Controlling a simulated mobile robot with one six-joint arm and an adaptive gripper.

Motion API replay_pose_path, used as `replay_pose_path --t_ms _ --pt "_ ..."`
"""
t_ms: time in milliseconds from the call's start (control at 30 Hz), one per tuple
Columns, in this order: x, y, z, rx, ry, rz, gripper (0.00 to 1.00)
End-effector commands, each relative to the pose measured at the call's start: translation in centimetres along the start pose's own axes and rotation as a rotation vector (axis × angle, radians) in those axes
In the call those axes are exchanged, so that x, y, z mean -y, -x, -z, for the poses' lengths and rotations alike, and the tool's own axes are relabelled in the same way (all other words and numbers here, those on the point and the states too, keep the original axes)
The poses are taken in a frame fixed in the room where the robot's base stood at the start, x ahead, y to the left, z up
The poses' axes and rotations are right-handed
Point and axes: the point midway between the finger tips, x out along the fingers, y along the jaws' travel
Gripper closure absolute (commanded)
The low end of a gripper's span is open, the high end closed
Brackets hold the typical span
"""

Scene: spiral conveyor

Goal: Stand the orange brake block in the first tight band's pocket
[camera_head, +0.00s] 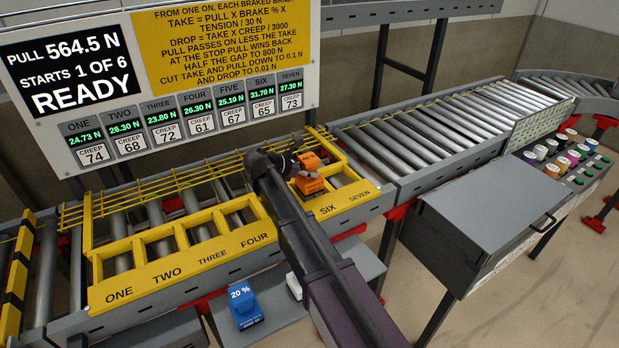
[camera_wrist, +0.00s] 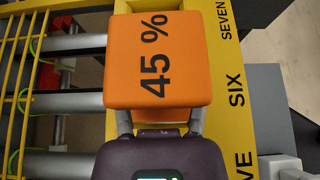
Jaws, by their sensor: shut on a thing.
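The orange brake block, marked 45 %, shows in the wrist view (camera_wrist: 158,60) between my fingers and in the head view (camera_head: 310,185). My gripper (camera_head: 297,166) is shut on it; it also shows in the wrist view (camera_wrist: 160,120). The block is over the yellow pocket frame (camera_head: 175,262), near the SIX label. I cannot tell whether it is above the pocket or inside it. The board (camera_head: 175,70) shows SIX at 31.70 N, the highest tension reading; ONE reads 24.73 N. My arm hides the FIVE pocket and label in the head view.
A blue 20 % block (camera_head: 243,307) and a partly hidden white block (camera_head: 294,286) are on the lower shelf. Thin yellow rails (camera_head: 170,180) run along the back. Rollers (camera_head: 430,130) continue right. A grey box (camera_head: 490,220) and several coloured spools (camera_head: 562,155) are at right.

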Motion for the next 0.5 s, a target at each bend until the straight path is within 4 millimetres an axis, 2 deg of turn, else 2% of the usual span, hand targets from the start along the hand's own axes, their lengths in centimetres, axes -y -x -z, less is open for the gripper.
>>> replay_pose_path --t_ms 167,500 --pt "-1.3 -0.7 -0.3 0.003 0.000 0.000 1.00" --pt "-1.0 -2.0 2.2 0.003 0.000 0.000 1.00"
